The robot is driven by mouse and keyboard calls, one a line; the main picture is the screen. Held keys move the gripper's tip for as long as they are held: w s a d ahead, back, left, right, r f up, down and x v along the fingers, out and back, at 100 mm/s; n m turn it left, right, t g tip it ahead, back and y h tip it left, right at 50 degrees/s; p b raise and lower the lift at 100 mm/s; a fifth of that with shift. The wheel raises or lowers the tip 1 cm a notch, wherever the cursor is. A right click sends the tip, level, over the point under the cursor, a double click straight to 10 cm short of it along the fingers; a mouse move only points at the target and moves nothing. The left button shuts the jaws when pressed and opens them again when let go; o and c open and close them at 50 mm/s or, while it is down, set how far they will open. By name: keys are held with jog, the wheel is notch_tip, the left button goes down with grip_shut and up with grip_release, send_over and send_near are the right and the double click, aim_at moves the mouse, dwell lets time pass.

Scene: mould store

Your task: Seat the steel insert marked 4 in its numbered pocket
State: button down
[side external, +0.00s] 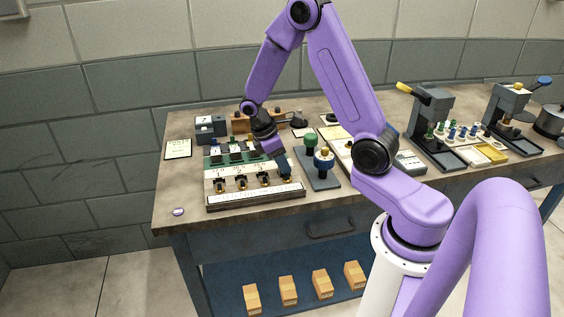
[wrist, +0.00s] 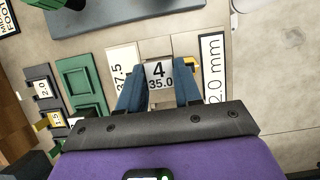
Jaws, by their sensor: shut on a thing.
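The steel insert marked 4 and 35.0 (wrist: 159,75) sits between the blue fingers of my gripper (wrist: 158,92) in the wrist view, its marked face towards the camera. My gripper (side external: 285,170) is shut on it, over the right end of the fixture board (side external: 212,187) in the side view. There the insert is hidden or too small to tell. Below it in the wrist view are a pale plate marked 37.5 (wrist: 123,66) and a plate ending in 2.0 mm (wrist: 212,70). I cannot tell which pocket is number 4, or whether the insert touches the board.
A grey stand (side external: 322,181) with green (side external: 310,140) and blue-and-white (side external: 324,160) knobs stands close right of my gripper. Dark blocks marked 2.0 (wrist: 41,89) and 1.5 (wrist: 56,119) lie left in the wrist view. A press (side external: 432,115) stands farther right. The front-left bench is mostly clear.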

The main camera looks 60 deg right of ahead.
jog(key=c, duration=0.8)
grip_release()
jog(key=shift+o, duration=0.5)
jog(key=shift+s+a, duration=0.1)
jog(key=shift+a, duration=0.05)
jog(key=shift+c, duration=1.3)
jog(key=shift+r, duration=0.1)
jog(key=shift+r, duration=0.2)
jog(key=o, duration=0.3)
jog(key=shift+r, duration=3.5)
